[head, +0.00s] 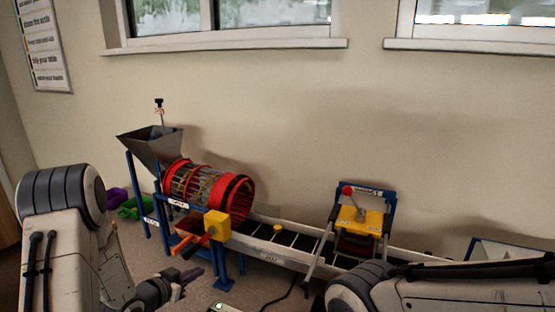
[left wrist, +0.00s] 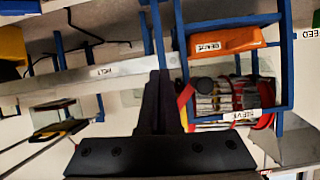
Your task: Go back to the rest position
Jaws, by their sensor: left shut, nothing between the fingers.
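My left gripper (head: 192,275) is low in the head view, in front of the sorting machine and apart from it as far as I can tell. In the left wrist view its two dark fingers (left wrist: 160,74) are together, with nothing between them. My right arm shows at the lower right of the head view; its gripper is out of the picture.
A red-ringed sieve drum (head: 208,190) stands below a grey hopper (head: 152,147) on blue legs. A belt (head: 290,241) runs right to a blue-and-yellow station (head: 360,218). Purple (head: 117,200) and green (head: 133,209) bins are on the floor at left.

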